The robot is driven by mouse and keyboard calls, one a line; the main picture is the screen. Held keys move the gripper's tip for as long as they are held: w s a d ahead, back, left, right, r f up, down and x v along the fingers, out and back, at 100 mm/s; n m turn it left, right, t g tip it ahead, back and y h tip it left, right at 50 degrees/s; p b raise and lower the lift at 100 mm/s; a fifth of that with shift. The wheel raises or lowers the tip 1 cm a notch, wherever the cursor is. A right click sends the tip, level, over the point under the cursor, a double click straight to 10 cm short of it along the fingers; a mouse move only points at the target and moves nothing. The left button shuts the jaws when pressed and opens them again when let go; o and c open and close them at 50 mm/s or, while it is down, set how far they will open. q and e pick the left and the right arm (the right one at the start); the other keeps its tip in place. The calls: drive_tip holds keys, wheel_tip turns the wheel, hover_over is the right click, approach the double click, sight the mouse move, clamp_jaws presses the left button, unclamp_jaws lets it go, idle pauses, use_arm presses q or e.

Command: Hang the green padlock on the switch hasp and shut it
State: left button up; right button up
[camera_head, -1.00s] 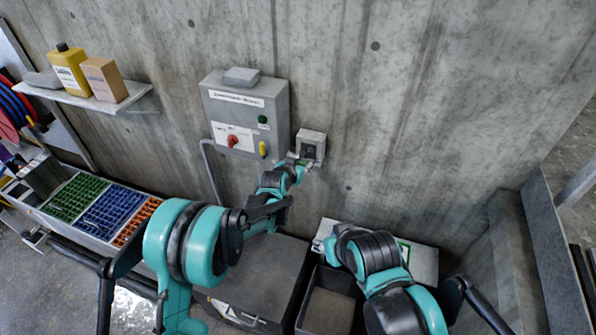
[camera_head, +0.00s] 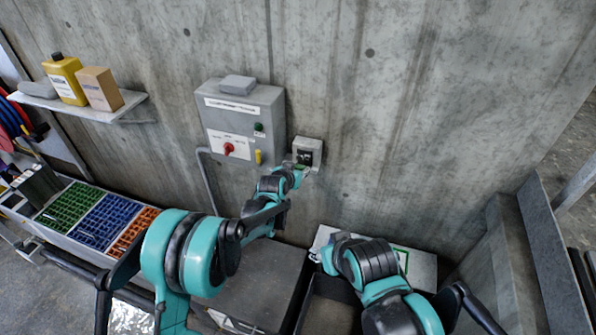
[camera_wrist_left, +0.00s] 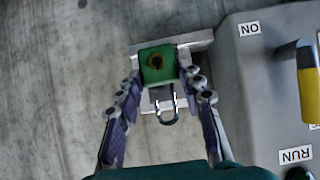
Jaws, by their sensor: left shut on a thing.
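The green padlock (camera_wrist_left: 158,66) is between the fingertips of my left gripper (camera_wrist_left: 160,80) in the left wrist view. Its keyhole face points at the camera and its metal shackle (camera_wrist_left: 167,108) extends toward the bottom of the picture. My left gripper (camera_head: 300,172) is shut on the padlock, just below the small grey box (camera_head: 308,152) right of the control cabinet. The cabinet's red rotary switch (camera_head: 229,149) is left of it. I cannot make out the hasp clearly, nor whether the shackle is through anything. My right arm shows, but its gripper is out of sight.
The grey control cabinet (camera_head: 243,108) has a green button and a yellow part, which sticks out close by in the wrist view (camera_wrist_left: 308,82). A shelf (camera_head: 84,108) with bottle and box is at left. Coloured bins (camera_head: 105,222) stand below. The wall to the right is bare.

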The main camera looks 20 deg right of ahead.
use_arm(q)
drive_tip(key=shift+b, duration=0.6)
idle(0.9)
drive_tip(key=shift+w+d+b, duration=0.15)
drive_tip(key=shift+w+d, duration=0.45)
drive_tip(key=shift+w, duration=0.25)
drive_tip(key=shift+w+d+b, duration=0.15)
drive_tip(key=shift+w+d, duration=0.45)
drive_tip(key=shift+w, duration=0.25)
idle(0.7)
drive_tip(key=shift+f+b, duration=0.2)
drive_tip(key=shift+b, duration=0.2)
idle(0.4)
drive_tip(key=o, duration=1.1)
drive_tip(key=shift+c, duration=0.4)
drive_tip(key=v, duration=0.7)
drive_tip(key=shift+p, duration=0.4)
